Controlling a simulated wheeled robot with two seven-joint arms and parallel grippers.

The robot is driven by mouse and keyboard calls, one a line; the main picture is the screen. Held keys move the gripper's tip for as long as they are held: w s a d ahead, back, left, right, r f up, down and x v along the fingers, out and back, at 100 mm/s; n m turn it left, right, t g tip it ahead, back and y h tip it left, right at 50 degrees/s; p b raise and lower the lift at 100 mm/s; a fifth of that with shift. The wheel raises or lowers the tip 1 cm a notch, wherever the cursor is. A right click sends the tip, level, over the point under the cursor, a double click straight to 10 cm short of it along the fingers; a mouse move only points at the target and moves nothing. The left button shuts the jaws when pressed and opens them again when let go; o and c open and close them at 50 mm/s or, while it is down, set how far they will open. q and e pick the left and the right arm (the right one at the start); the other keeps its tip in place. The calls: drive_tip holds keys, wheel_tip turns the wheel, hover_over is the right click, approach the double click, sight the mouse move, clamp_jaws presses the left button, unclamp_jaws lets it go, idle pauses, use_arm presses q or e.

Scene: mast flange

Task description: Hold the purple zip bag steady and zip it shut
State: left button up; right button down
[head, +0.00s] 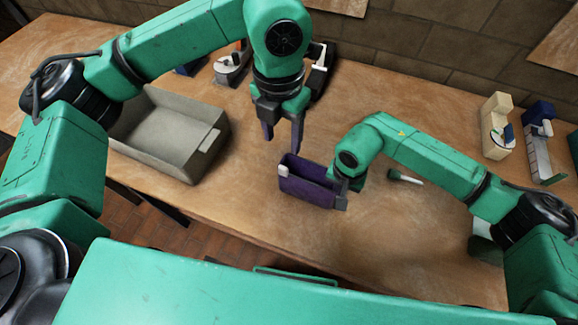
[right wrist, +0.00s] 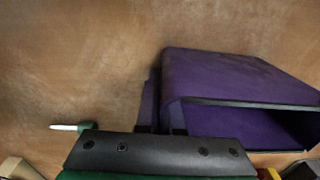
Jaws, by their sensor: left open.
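The purple zip bag (head: 306,190) stands on the wooden table with its long mouth facing up and open. A pale tab (head: 283,170), perhaps the zip slider, sits at the left end of its rim. My left gripper (head: 283,142) is open and empty, pointing down just above and behind the bag's left part. My right gripper (head: 342,193) is at the bag's right end and appears shut on it; my arm partly hides this. In the right wrist view the bag (right wrist: 235,80) shows large, its dark mouth open, one finger along its end.
A grey open tray (head: 160,135) stands on the left. A green-and-white pen-like tool (head: 405,177) lies right of the bag. A beige device (head: 497,125) and a blue-and-white one (head: 538,140) stand at the far right. Table in front of the bag is clear.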

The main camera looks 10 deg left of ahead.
sight(284, 168)
use_arm(q)
drive_tip(key=shift+n, duration=0.8)
wheel_tip(284, 168, down, 12)
drive_tip(key=shift+r, duration=0.1)
clamp_jaws()
drive_tip(key=shift+d, duration=0.15)
idle(0.7)
